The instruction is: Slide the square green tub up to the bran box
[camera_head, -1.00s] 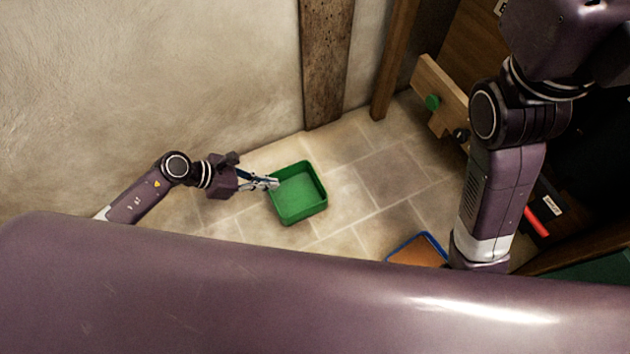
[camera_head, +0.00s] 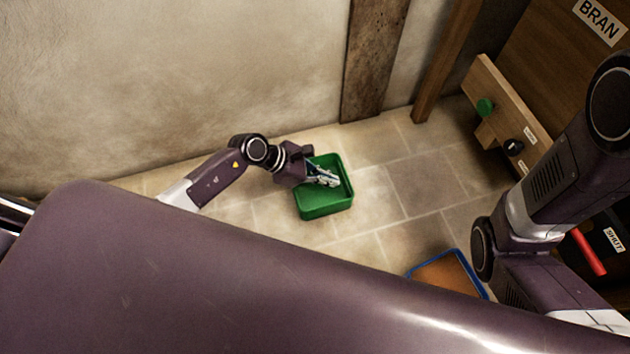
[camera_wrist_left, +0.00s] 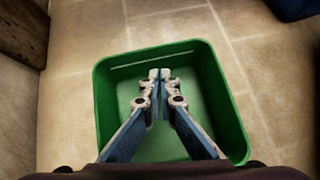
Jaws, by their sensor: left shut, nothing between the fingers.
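The square green tub (camera_head: 325,213) stands on the stone floor near the wall. My left gripper (camera_head: 328,181) is shut and empty, its fingers over the tub's open top. In the left wrist view the shut fingertips (camera_wrist_left: 160,75) show against the inside of the tub (camera_wrist_left: 218,85), pointing to its far wall. I cannot tell whether they touch it. The bran box (camera_head: 545,65), brown wood with a white BRAN label, stands at the upper right, apart from the tub. My right arm comes in at the right; its gripper is out of view.
A blue-rimmed tray (camera_head: 477,278) with an orange-brown inside lies on the floor at lower right. A red handle (camera_head: 588,251) sits near a SHUT label. Bare tiles (camera_head: 425,185) lie between tub and box.

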